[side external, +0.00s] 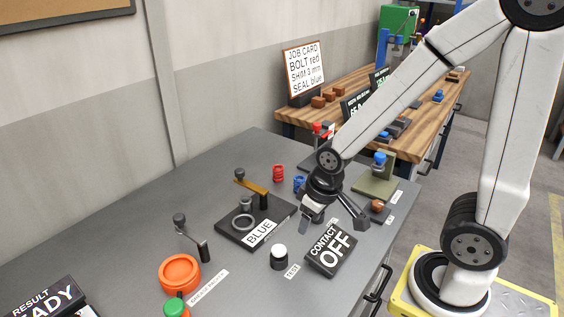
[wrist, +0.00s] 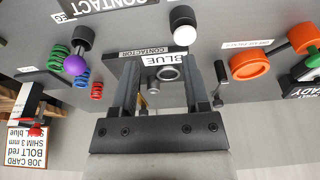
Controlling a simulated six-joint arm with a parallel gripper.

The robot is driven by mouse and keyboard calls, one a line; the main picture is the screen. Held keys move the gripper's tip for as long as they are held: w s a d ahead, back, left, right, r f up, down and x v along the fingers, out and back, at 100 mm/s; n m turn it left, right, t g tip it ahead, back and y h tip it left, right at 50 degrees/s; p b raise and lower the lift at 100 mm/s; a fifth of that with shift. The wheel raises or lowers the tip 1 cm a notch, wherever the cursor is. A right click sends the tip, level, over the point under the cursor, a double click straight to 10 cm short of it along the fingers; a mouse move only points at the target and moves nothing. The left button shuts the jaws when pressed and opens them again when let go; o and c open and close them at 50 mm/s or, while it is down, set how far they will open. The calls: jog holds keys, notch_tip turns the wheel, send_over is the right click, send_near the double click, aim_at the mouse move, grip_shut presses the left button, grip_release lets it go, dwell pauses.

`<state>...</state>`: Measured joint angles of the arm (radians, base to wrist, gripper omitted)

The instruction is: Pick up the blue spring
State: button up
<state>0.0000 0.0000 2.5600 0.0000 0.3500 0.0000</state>
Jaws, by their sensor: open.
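The blue spring (side external: 299,184) stands on the grey table, just left of my wrist in the side view. The red spring (side external: 278,173) also shows in the side view. My gripper (side external: 333,226) is open and empty above the table, to the right of the contactor fixture. In the wrist view my gripper (wrist: 163,68) has the blue spring outside its fingers, to the left.
The contactor fixture (side external: 228,236) labelled BLUE has a lever and ring. An orange ring (side external: 180,274) is at the left. A wooden bench (side external: 440,98) with a job card (side external: 304,70) is behind.

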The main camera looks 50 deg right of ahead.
jog(key=shift+o, duration=0.2)
jog(key=o, duration=0.4)
jog(key=n+g, duration=0.3)
jog(key=n, duration=0.9)
send_over(299, 178)
jog(key=a, duration=0.1)
notch_tip(299, 178, down, 4)
jog(key=shift+f, duration=0.1)
jog(key=shift+w+d+f+n, duration=0.1)
jog(key=shift+d+f+n, duration=0.15)
jog(key=shift+d, duration=0.35)
jog(key=shift+f, duration=3.85)
